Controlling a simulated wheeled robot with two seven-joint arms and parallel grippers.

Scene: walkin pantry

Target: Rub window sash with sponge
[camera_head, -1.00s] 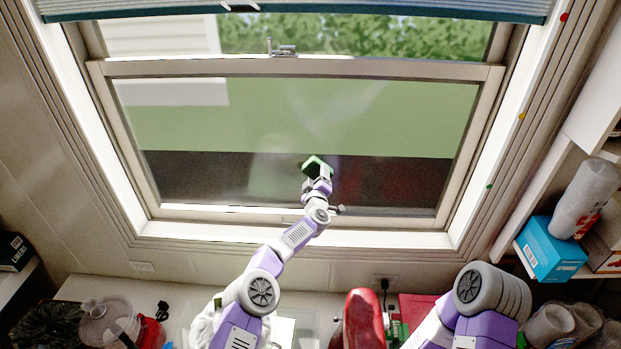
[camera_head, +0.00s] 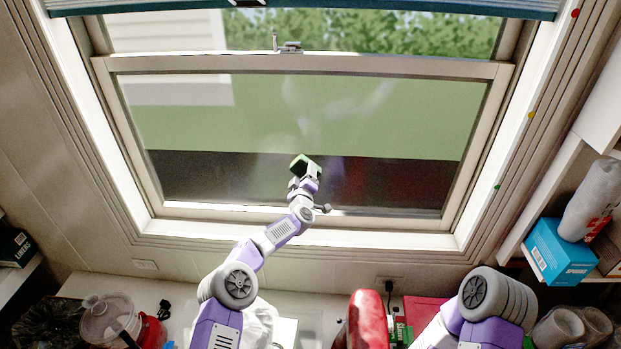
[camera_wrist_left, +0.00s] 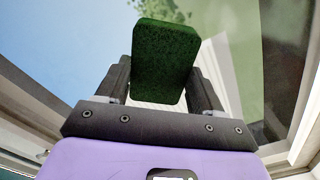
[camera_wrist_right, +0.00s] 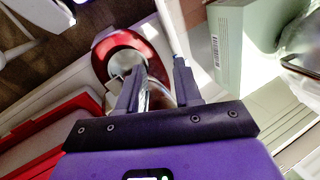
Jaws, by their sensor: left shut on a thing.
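The window sash (camera_head: 410,69) is a pale frame around a large pane, with a metal latch (camera_head: 288,47) on its upper rail. My left gripper (camera_head: 304,183) is shut on a dark green sponge (camera_head: 302,165), in front of the lower middle of the pane. In the left wrist view the sponge (camera_wrist_left: 165,62) stands out between the two fingers. I cannot tell whether it touches the glass. My right gripper (camera_wrist_right: 160,78) is open with a narrow gap between its fingers, low over the counter. The head view does not show its fingers.
A red rounded object (camera_head: 367,320) stands on the counter below the window. A clear lidded container (camera_head: 108,318) is at the left. A blue box (camera_head: 560,252) and stacked cups (camera_head: 590,200) sit on the right shelf. A blind (camera_head: 330,8) hangs across the top.

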